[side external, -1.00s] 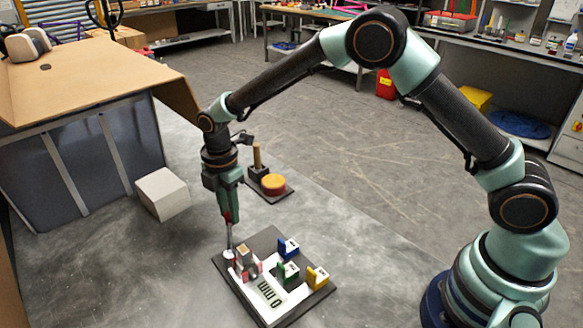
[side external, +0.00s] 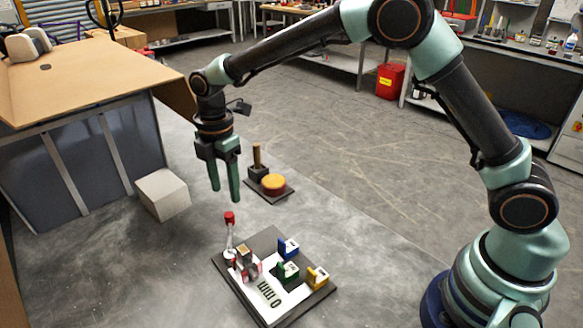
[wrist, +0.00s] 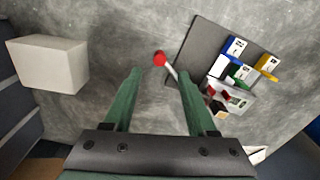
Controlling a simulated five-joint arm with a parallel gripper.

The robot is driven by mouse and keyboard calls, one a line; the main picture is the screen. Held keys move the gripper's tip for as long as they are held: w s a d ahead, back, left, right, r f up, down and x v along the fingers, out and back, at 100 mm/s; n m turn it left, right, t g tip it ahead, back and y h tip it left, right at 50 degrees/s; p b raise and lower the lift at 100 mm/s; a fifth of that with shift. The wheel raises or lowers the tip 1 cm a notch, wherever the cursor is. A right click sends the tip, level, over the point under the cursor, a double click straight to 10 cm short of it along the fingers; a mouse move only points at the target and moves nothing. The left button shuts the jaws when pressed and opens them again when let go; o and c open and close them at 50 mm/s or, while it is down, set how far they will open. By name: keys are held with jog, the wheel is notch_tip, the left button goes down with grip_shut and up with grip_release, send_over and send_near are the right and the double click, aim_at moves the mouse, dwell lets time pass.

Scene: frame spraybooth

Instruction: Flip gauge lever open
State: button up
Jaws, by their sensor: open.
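The gauge lever (side external: 230,236) is a pale rod with a red knob on top, standing upright at the far left corner of the dark gauge board (side external: 264,238). Its red knob also shows in the wrist view (wrist: 160,59). My gripper (side external: 224,196) is above the lever and a little to its left, pointing down. It is open and empty, its green fingers apart and clear of the knob. In the wrist view my gripper (wrist: 160,78) has the knob between and beyond its fingertips.
A white box (side external: 163,194) stands to the left. A yellow round piece (side external: 273,184) sits on a dark base behind.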

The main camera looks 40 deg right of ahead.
jog(key=shift+r, duration=2.6)
jog(key=s+d+r+m+t, duration=0.3)
jog(key=s+d+r+m, duration=0.4)
jog(key=d+r+m, duration=0.25)
jog(key=s+d+f+m+t, duration=0.1)
jog(key=s+d+m+t, duration=0.1)
jog(key=s+d+m, duration=0.6)
jog(key=s+m, duration=0.2)
jog(key=s, duration=0.1)
jog(key=shift+s+d+f+t, duration=0.2)
jog(key=shift+s+f+t, duration=0.05)
jog(key=shift+s+t, duration=0.05)
